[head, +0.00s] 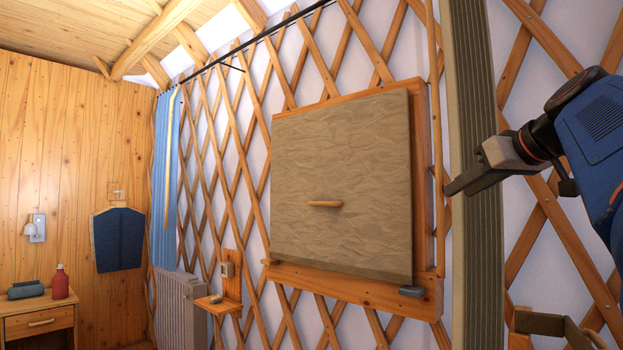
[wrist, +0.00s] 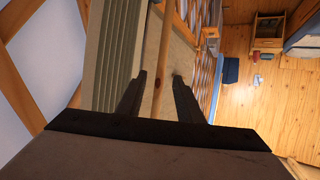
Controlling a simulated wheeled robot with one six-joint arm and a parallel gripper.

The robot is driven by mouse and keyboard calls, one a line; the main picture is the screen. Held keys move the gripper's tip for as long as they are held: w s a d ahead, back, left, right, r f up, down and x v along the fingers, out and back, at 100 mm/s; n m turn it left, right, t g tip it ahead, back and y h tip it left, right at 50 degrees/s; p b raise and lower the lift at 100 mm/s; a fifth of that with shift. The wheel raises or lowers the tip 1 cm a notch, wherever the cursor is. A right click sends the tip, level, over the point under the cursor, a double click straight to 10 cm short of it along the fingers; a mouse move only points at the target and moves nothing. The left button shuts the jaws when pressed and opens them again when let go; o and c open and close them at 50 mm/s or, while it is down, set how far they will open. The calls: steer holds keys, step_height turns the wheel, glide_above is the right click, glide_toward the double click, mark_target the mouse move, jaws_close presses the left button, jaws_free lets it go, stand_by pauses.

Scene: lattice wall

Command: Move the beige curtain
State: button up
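The beige curtain (head: 474,130) hangs bunched in a narrow vertical strip with ribbed folds, right of the big board. In the wrist view the curtain (wrist: 118,60) lies left of and behind the left finger. A thin wooden rod (head: 434,90) hangs along the curtain's left edge. My gripper (head: 450,189) is in front of the curtain, fingertips near the rod. In the wrist view my gripper (wrist: 159,76) is open, and the rod (wrist: 165,50) runs between the fingers, with a gap on each side. The arm covers part of the curtain in the head view.
A beige patterned panel (head: 340,165) with a wooden handle sits in a wooden frame on the lattice wall, close left of my gripper. A dark rail (head: 265,35) runs above. A blue curtain (head: 165,175), a radiator (head: 180,305) and a cabinet (head: 38,325) are farther left.

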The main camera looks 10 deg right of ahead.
steer(key=shift+v, duration=2.75)
steer(key=a+f+m+g+y, duration=0.1)
steer(key=a+f+g, duration=0.3)
steer(key=f, duration=0.9)
steer(key=a+f+m+g, duration=0.1)
steer(key=a+f, duration=0.5)
steer(key=f, duration=0.8)
steer(key=s+a+f+g, duration=0.1)
steer(key=s+a+f, duration=0.1)
steer(key=f, duration=0.7)
steer(key=s+a+f+n+g+h, duration=0.1)
steer(key=s+f, duration=0.3)
steer(key=f, duration=0.5)
steer(key=s+a+f+g, duration=0.1)
steer(key=s+a+f, duration=0.2)
steer(key=f, duration=0.6)
steer(key=shift+s+a+n+g, duration=0.3)
steer(key=shift+a+g, duration=0.1)
steer(key=shift+a, duration=0.2)
steer(key=shift+f, duration=0.1)
